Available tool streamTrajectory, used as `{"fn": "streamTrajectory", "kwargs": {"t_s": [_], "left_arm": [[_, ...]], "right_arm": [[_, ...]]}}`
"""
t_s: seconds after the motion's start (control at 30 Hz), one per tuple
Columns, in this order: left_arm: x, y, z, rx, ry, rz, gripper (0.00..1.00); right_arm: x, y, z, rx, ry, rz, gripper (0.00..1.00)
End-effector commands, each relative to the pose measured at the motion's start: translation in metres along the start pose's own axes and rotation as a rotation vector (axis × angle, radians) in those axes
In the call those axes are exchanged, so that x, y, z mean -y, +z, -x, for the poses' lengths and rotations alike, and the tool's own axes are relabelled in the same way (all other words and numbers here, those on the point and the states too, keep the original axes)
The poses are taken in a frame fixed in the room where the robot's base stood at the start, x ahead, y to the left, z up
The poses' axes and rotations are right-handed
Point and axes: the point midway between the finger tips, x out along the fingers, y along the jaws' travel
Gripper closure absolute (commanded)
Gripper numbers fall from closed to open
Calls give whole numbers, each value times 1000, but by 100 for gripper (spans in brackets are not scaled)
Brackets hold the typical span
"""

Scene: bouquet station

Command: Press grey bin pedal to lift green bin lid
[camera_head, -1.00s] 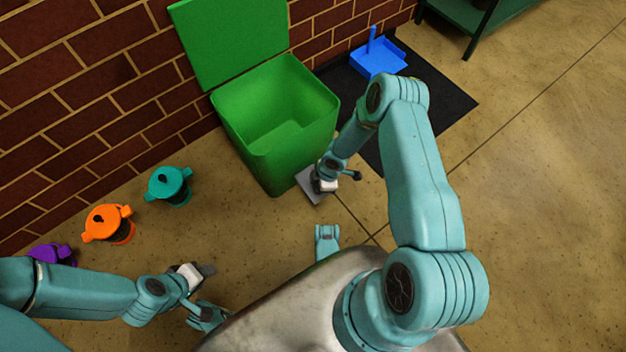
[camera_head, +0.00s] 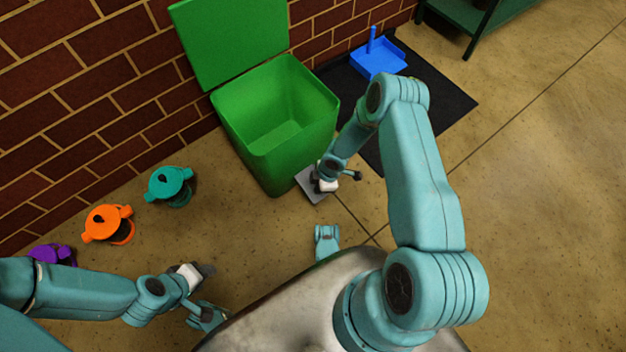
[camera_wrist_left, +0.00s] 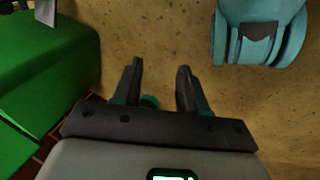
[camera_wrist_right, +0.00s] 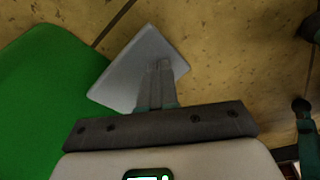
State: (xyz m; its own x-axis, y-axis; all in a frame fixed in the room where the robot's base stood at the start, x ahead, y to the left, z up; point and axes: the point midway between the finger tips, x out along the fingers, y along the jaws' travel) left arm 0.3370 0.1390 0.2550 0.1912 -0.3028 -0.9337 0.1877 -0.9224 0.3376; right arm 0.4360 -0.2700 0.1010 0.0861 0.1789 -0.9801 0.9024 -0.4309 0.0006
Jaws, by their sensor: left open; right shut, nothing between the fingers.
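The green bin (camera_head: 275,120) stands against the brick wall with its green lid (camera_head: 228,42) raised and its inside empty. The grey pedal (camera_head: 309,187) sticks out at the bin's front foot. My right gripper (camera_head: 322,188) is over the pedal; in the right wrist view its shut fingertips (camera_wrist_right: 161,66) lie over the grey pedal plate (camera_wrist_right: 125,75) and seem to touch it. My left gripper (camera_head: 208,270) is open and empty, low at the left front. In the left wrist view its fingers (camera_wrist_left: 160,80) are spread, with the green bin (camera_wrist_left: 45,75) to their left.
Teal (camera_head: 168,186), orange (camera_head: 108,224) and purple (camera_head: 52,254) lidded pots stand along the wall at left. A blue dustpan (camera_head: 378,58) lies on a black mat (camera_head: 440,100) right of the bin. A green shelf (camera_head: 480,15) stands at the back right. The right floor is clear.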

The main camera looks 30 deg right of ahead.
Motion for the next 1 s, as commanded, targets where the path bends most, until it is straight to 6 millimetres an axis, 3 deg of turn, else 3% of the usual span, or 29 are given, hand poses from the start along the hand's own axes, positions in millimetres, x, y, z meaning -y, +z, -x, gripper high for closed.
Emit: {"fn": "streamTrajectory", "kwargs": {"t_s": [0.3,0.47,0.6,1.0], "left_arm": [[0,-1,0,-4,0,-1,57],[-1,-16,0,-53,2,-11,57],[-9,-5,24,-7,0,-2,57],[-22,24,66,105,-4,23,57]], "right_arm": [[1,0,-1,1,-2,-1,100],[1,0,1,1,-2,0,100],[0,-6,32,0,-1,0,100],[0,-18,90,0,0,1,100]]}}
